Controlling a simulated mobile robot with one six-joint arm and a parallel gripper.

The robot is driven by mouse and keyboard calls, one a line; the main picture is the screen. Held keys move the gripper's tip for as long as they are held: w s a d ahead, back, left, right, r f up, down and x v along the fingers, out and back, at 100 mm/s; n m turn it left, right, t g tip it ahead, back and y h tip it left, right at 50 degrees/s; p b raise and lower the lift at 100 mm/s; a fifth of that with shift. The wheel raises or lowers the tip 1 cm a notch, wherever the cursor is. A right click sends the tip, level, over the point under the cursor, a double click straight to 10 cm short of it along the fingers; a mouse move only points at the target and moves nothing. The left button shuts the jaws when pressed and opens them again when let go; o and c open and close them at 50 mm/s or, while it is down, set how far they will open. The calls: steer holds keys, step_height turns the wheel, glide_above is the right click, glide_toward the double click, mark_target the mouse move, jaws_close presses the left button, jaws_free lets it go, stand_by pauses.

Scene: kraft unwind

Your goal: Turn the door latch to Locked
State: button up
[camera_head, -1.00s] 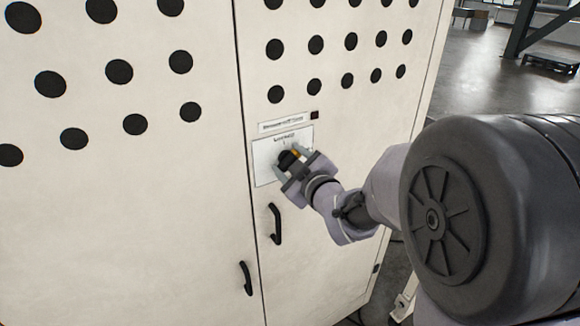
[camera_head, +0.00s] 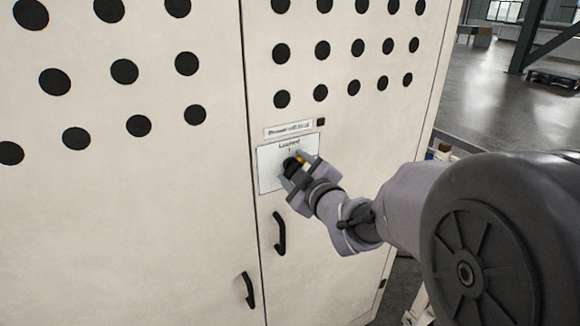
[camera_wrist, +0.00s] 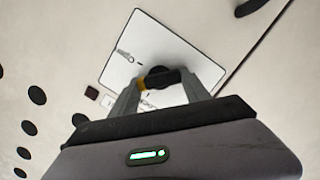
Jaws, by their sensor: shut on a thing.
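The door latch (camera_head: 291,163) is a small black knob with a yellow part, on a white label plate (camera_head: 268,170) on the cabinet's right door. The plate's upper text reads "Locked". My gripper (camera_head: 297,167) is at the knob with its fingers on either side, shut on it. In the wrist view the black latch knob (camera_wrist: 160,78) with its yellow part sits between the fingertips of my gripper (camera_wrist: 163,85). The label plate (camera_wrist: 128,40) is behind it, and some of its text is covered by the fingers. The knob's exact pointing direction is hard to tell.
A black handle (camera_head: 279,233) is below the plate on the right door, and another handle (camera_head: 248,290) is on the left door. A name strip (camera_head: 288,129) and a small dark square (camera_head: 321,122) are above the plate. Open floor (camera_head: 480,90) lies right of the cabinet.

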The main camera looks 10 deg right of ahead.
steer(key=shift+f+n+b, duration=0.15)
steer(key=shift+n+b, duration=0.65)
steer(key=shift+b, duration=0.85)
steer(key=shift+n+t+h+b, duration=0.4)
steer(key=shift+n+b, duration=0.8)
steer(key=shift+b, duration=1.35)
steer(key=shift+b, duration=0.45)
steer(key=shift+f+n+t+b, duration=0.1)
steer(key=shift+n+t+b, duration=0.3)
steer(key=shift+n+b, duration=2.6)
steer(key=shift+m+b, duration=0.8)
steer(key=o, duration=1.5)
steer(key=shift+c, duration=0.2)
steer(key=shift+o, duration=0.4)
steer(key=o, duration=0.4)
steer(key=shift+c, duration=0.2)
steer(key=shift+s, duration=0.1)
